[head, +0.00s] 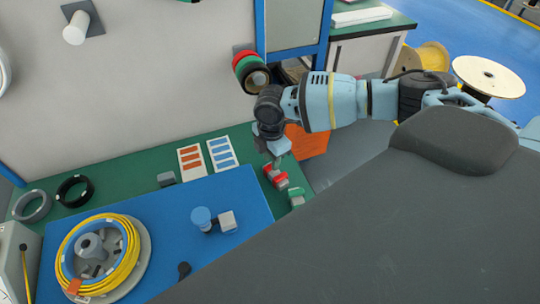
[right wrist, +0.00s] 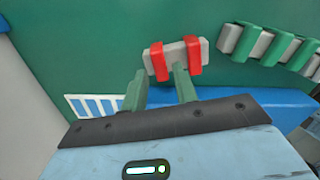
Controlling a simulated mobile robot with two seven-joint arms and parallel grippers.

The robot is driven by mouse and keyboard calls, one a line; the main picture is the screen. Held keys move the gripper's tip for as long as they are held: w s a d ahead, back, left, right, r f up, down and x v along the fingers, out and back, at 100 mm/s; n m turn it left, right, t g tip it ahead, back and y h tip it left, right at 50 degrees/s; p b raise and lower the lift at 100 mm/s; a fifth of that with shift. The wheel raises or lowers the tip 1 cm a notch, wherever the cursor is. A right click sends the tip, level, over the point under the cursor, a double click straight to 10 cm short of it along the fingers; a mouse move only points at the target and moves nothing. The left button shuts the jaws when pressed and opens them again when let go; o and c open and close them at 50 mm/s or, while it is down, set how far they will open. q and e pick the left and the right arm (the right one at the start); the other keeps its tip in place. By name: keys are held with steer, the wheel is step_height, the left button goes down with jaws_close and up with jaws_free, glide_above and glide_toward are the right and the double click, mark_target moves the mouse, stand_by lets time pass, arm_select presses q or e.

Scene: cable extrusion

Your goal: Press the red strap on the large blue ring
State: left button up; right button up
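A grey block with two red straps (head: 276,177) around it lies on the green table top, below my right gripper (head: 275,158). In the right wrist view, the red straps (right wrist: 158,62) are just beyond the fingertips. The right gripper's two green fingers (right wrist: 160,82) are apart with nothing between them. The right finger is close to the block; I cannot tell whether it touches. A large blue ring (head: 68,246) lies inside a yellow cable coil on a round grey reel at lower left, with an orange piece at its front. My left gripper is not in view.
A blue mat (head: 160,230) carries the reel and a blue-topped post (head: 201,216) with a grey block. A block with green straps (head: 296,196) is beside the red ones. Label cards (head: 191,160) and grey and black rings (head: 74,190) lie behind the mat.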

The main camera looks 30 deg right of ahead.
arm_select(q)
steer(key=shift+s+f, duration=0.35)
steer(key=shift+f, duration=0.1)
arm_select(e)
steer(key=shift+f, duration=1.05)
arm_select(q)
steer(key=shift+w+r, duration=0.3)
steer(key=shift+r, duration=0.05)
arm_select(e)
steer(key=shift+r, duration=0.25)
steer(key=shift+c, duration=0.3)
steer(key=c, duration=0.5)
steer(key=shift+c, duration=0.2)
